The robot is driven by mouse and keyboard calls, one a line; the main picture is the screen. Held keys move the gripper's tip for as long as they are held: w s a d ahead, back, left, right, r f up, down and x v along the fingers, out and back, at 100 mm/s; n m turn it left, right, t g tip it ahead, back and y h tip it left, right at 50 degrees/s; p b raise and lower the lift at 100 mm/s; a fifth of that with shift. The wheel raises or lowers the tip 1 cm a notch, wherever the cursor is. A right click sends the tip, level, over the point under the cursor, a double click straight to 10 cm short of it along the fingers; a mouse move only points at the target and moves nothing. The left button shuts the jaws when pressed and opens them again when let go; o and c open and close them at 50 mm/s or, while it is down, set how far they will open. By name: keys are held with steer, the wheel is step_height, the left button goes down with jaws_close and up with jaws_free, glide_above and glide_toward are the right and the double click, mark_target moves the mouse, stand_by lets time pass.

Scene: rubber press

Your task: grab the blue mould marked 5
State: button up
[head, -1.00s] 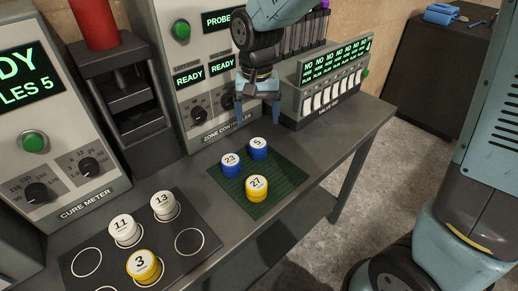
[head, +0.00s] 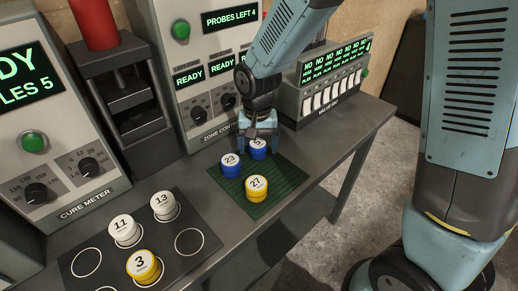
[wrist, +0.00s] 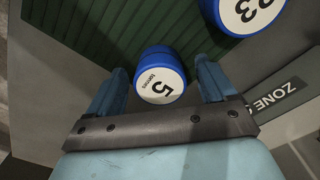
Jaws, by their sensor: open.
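The blue mould marked 5 (head: 258,151) stands on the green mat (head: 285,188) at its far right, partly hidden by my gripper (head: 259,137) in the head view. In the wrist view the blue mould 5 (wrist: 160,82) sits between the two fingers of my gripper (wrist: 160,88), with a gap on each side. My gripper is open. The blue mould marked 23 (head: 231,165) stands close to its left, outside the fingers.
A yellow mould marked 27 (head: 256,188) stands nearer on the mat. White moulds 11 (head: 124,230) and 13 (head: 164,206) and yellow mould 3 (head: 144,266) stand on the dark ringed plate (head: 205,269). The zone controller (head: 190,98) and valve box (head: 320,95) stand behind.

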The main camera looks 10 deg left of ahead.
steer(key=c, duration=1.3)
steer(key=shift+r, duration=0.1)
